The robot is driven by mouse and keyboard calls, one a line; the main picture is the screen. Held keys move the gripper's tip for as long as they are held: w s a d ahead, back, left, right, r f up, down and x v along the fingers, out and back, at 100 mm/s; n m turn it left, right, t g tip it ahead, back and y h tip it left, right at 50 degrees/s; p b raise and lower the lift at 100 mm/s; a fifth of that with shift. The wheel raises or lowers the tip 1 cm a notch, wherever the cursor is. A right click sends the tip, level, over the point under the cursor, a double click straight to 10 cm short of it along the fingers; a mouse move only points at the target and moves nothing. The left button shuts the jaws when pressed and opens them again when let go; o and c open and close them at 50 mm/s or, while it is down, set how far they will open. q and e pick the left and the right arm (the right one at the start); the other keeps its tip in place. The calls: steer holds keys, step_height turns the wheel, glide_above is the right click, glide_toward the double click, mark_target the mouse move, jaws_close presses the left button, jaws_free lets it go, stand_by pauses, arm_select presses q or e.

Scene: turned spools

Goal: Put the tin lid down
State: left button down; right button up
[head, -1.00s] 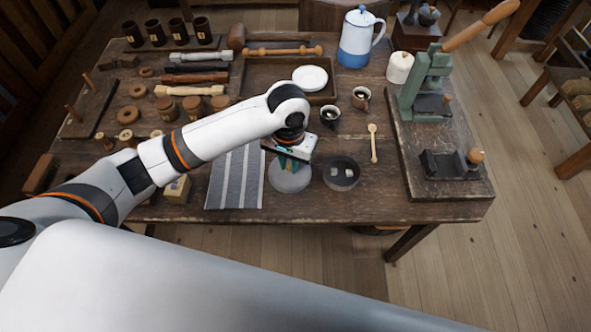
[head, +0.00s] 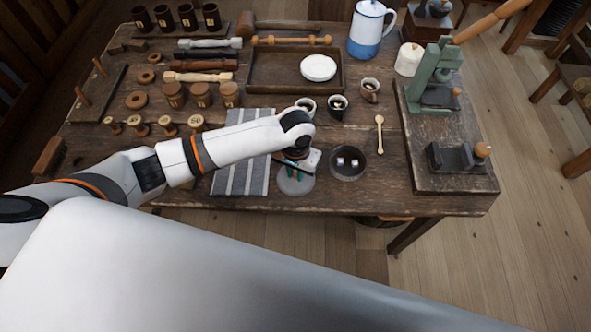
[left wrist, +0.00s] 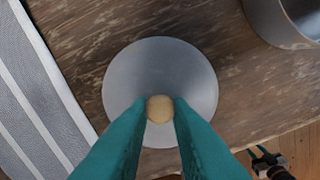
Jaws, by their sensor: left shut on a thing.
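The tin lid is a grey disc (head: 297,187) with a small pale wooden knob. In the left wrist view the lid (left wrist: 160,62) lies below my gripper, and the knob (left wrist: 159,109) sits between the teal fingers. My left gripper (head: 293,170) is shut on this knob, its arm coming in from the left. The lid is low over the front of the table, right of the striped cloth; I cannot tell whether it touches the wood. The open round tin (head: 348,177) with white cubes in it stands to the right, apart from the lid.
The striped cloth (head: 228,180) lies left of the lid. Small cups (head: 338,111) stand behind it. A wooden spoon (head: 380,136) lies right of the tin, and a green press (head: 437,75) stands on a board farther right. The table's front edge is close to the lid.

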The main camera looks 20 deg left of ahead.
mark_target(296, 175)
arm_select(q)
steer(key=c, duration=1.3)
jaws_free()
step_height(296, 175, up, 12)
steer(key=shift+r, duration=0.1)
